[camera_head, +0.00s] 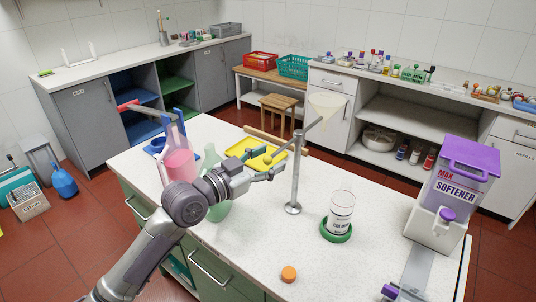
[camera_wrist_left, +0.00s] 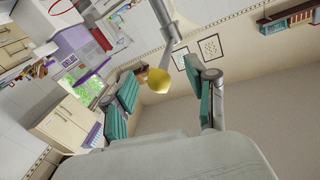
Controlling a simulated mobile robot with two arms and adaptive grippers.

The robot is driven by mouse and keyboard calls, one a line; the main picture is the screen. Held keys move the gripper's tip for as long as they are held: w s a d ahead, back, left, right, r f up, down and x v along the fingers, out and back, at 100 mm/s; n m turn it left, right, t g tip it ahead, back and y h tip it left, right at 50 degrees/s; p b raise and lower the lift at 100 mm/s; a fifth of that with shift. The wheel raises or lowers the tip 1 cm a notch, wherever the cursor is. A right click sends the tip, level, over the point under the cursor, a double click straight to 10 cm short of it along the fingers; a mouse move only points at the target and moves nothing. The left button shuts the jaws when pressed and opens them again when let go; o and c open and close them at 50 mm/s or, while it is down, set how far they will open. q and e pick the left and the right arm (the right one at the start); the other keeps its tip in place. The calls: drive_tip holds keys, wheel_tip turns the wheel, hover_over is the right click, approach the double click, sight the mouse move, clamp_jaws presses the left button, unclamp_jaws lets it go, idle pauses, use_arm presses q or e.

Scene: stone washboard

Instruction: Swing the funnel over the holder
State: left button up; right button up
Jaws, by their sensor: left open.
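A pale translucent funnel (camera_head: 326,105) hangs at the upper end of an arm on a metal stand (camera_head: 294,185), which is upright on the white table. The funnel is behind and right of the pole, not above the green holder. That green ring-shaped holder (camera_head: 336,234) sits front right of the stand with a clear labelled container (camera_head: 341,212) in it. My left gripper (camera_head: 276,166) is open, just left of the pole. A yellow knob (camera_head: 267,158) shows by its fingertips. In the wrist view the knob (camera_wrist_left: 159,80) appears between the open fingers (camera_wrist_left: 165,86); contact is unclear.
A purple-topped softener dispenser (camera_head: 455,190) stands at the table's right. A yellow tray (camera_head: 250,152) lies behind my gripper. A pink container (camera_head: 180,165) and a pale green bottle (camera_head: 212,158) are left. An orange cap (camera_head: 289,273) lies near the front.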

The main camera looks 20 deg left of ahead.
use_arm(q)
drive_tip(key=shift+w+d, duration=0.1)
drive_tip(key=shift+w, duration=0.05)
drive_tip(key=shift+c, duration=0.3)
clamp_jaws()
